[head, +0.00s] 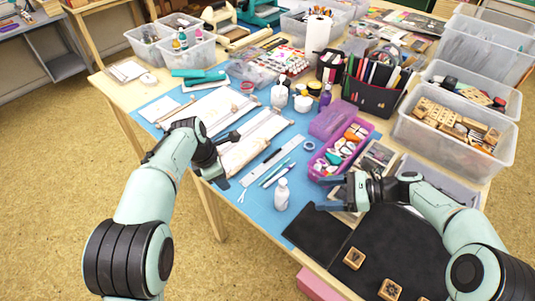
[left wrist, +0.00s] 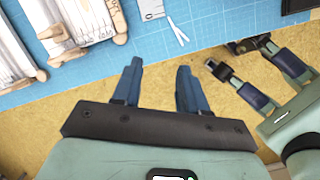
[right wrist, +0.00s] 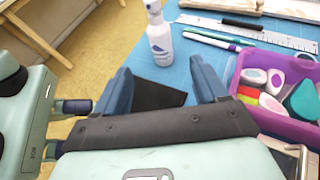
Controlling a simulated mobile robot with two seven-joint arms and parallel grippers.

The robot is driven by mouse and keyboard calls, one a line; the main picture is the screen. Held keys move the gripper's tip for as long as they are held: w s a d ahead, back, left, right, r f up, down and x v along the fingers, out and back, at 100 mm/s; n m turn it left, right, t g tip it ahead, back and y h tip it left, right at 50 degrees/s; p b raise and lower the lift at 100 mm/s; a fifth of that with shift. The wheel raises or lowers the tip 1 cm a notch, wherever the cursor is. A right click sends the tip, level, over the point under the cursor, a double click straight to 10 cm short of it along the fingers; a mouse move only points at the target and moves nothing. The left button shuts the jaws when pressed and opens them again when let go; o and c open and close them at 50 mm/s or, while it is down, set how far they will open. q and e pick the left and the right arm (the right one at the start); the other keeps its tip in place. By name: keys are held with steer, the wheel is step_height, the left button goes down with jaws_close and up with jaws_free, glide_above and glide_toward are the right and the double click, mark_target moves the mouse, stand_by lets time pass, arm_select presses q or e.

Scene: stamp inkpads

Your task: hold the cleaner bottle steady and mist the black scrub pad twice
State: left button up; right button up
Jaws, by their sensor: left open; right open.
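The cleaner bottle (head: 282,195), small and white with a spray top, stands upright on the blue mat near its front edge. In the right wrist view the bottle (right wrist: 159,40) stands beyond my fingertips. A flat black square (head: 312,232), which looks like the scrub pad, lies to its right; part of this pad (right wrist: 155,95) shows between my right fingers. My right gripper (head: 327,194) is open and empty, right of the bottle and apart from it. My left gripper (head: 228,160) is open and empty over the mat's front edge, left of the bottle; its fingers (left wrist: 158,68) are apart.
A purple tray (head: 316,174) of stamps and inkpads sits behind my right gripper. Wooden stamps (head: 354,258) stand on a larger black mat at the front right.

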mark_target(282, 196)
steer(key=shift+d, duration=0.1)
steer(key=shift+a+f, duration=0.15)
steer(key=shift+a, duration=0.15)
steer(key=x, duration=1.3)
arm_select(q)
steer(key=s+d+r+m+h, duration=0.1)
steer(key=s+d+r+m, duration=0.1)
steer(key=d+r, duration=1.1)
steer(key=shift+s+d+r+g+h, duration=0.25)
steer(key=shift+s+r+g+h, duration=0.05)
steer(key=shift+s+r, duration=0.15)
arm_select(e)
steer(key=c, duration=1.1)
steer(key=shift+d, duration=0.1)
steer(key=shift+c, duration=0.2)
